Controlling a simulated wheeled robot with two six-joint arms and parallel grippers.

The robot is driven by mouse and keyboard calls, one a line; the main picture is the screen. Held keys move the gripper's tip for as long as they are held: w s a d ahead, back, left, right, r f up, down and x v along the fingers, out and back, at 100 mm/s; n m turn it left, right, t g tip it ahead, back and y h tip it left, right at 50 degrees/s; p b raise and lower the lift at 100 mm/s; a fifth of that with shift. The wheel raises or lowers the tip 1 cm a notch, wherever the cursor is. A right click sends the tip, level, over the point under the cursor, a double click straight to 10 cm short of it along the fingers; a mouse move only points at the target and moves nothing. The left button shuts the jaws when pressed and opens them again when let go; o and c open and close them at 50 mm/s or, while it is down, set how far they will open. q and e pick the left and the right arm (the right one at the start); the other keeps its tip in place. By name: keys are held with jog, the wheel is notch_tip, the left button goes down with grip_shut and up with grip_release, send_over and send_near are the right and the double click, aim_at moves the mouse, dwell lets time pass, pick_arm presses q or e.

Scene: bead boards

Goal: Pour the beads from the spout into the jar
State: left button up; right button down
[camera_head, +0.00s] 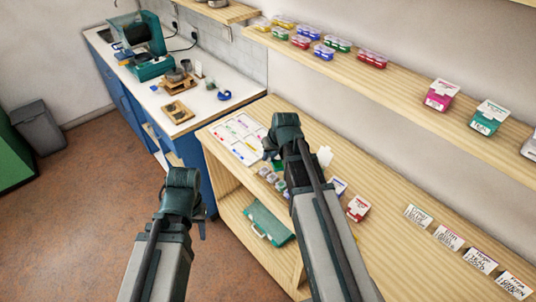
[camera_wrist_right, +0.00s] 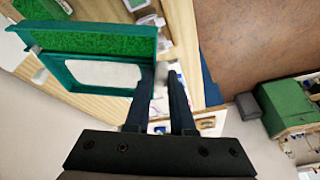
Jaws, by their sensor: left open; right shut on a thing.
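A teal-framed tray (camera_wrist_right: 95,72) with bright green, bead-like filling and a pale opening fills the upper left of the right wrist view. My right gripper (camera_wrist_right: 168,85) is shut beside its edge and appears to hold it; the exact contact is unclear. In the head view my right gripper (camera_head: 285,125) is over the far left part of the wooden bench, its fingertips hidden. My left gripper (camera_head: 182,178) is open and empty, over the floor in front of the bench. Several small containers (camera_head: 268,176) stand near the bench's front edge; I cannot tell which is the jar. No spout is distinguishable.
A bead-picture sheet (camera_head: 237,138) lies at the bench's far left. A teal case (camera_head: 268,222) is on the lower shelf. Small packs (camera_head: 358,208) and label cards (camera_head: 448,237) are on the bench (camera_head: 390,255). A shelf (camera_head: 400,82) with boxes runs above.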

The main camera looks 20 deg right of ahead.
jog(key=shift+w+d+f+y+b, duration=0.15)
jog(key=shift+d+f+y+b, duration=0.4)
jog(key=shift+f+b, duration=0.35)
jog(key=shift+d+r+y+p, duration=0.3)
jog(key=shift+r+y+p, duration=0.1)
jog(key=shift+r, duration=0.1)
jog(key=shift+d+r+y+p, duration=0.3)
jog(key=shift+r+p, duration=0.1)
jog(key=shift+r, duration=0.1)
jog(key=shift+d+r+m+y, duration=0.2)
jog(key=shift+r+m+y, duration=0.05)
jog(key=shift+r+m, duration=0.05)
jog(key=shift+r, duration=0.15)
jog(key=shift+d+r+y+p, duration=0.3)
jog(key=shift+r+p, duration=0.1)
jog(key=shift+d+r, duration=0.1)
jog(key=shift+d+r+y, duration=0.4)
jog(key=shift+r+y, duration=0.05)
jog(key=shift+y, duration=0.05)
jog(key=shift+d+r+m+y+p, duration=0.3)
jog(key=shift+d+r+y, duration=0.5)
jog(key=shift+d+r, duration=0.15)
